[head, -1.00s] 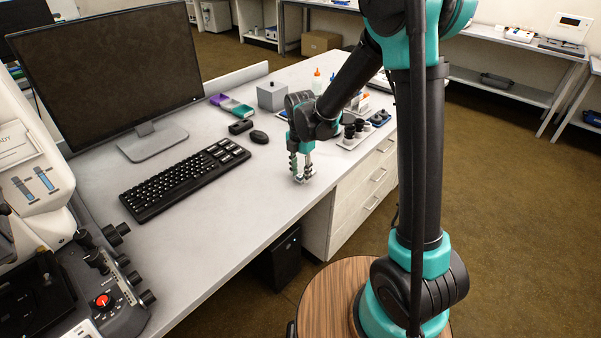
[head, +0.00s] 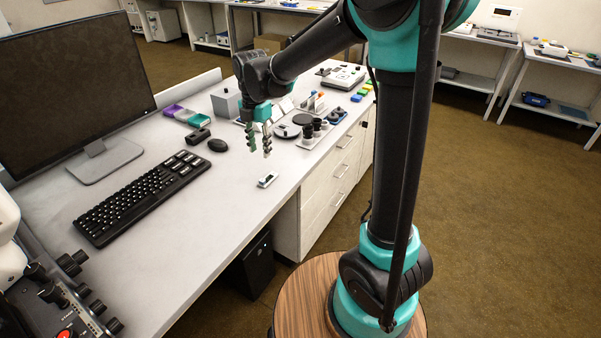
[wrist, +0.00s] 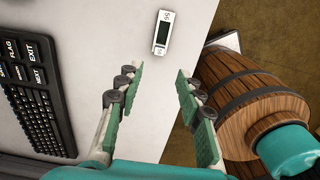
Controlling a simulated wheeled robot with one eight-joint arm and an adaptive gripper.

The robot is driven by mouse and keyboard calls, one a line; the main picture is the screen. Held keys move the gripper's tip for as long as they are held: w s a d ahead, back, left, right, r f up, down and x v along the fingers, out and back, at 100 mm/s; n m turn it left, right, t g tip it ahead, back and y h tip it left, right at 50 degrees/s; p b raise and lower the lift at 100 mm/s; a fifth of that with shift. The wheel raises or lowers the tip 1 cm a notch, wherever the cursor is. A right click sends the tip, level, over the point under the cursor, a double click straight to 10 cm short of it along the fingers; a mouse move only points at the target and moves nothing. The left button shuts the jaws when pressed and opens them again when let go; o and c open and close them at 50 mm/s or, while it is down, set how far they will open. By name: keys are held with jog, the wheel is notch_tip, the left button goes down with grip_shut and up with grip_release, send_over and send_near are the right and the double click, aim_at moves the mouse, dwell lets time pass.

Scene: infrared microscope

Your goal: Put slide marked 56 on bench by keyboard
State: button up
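The slide (head: 267,180) lies flat on the white bench near its front edge, to the right of the keyboard (head: 140,197). In the wrist view the slide (wrist: 163,33) is a small white piece with a dark middle and small markings at both ends, which seem to read 56. It lies beyond the fingertips, with a gap of bare bench between it and the keyboard (wrist: 32,85). My gripper (head: 259,146) is raised above the bench, apart from the slide. In the wrist view my gripper (wrist: 158,75) has its fingers spread, with nothing between them.
A mouse (head: 217,145) and a small black item (head: 197,134) lie behind the keyboard. The monitor (head: 75,80) stands at the back left. The bench between keyboard and front edge is clear.

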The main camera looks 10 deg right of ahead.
jog(key=s+d+f+m+t, duration=0.2)
jog(key=s+d+f+m, duration=0.2)
jog(key=s+d+m, duration=0.4)
jog(key=s+d+f+m+t, duration=0.2)
jog(key=s+d+f+m, duration=0.3)
jog(key=d+m, duration=1)
jog(key=s+m, duration=0.3)
jog(key=m, duration=0.2)
jog(key=shift+s+d+f, duration=0.15)
jog(key=shift+s+d, duration=0.2)
jog(key=shift+s, duration=0.05)
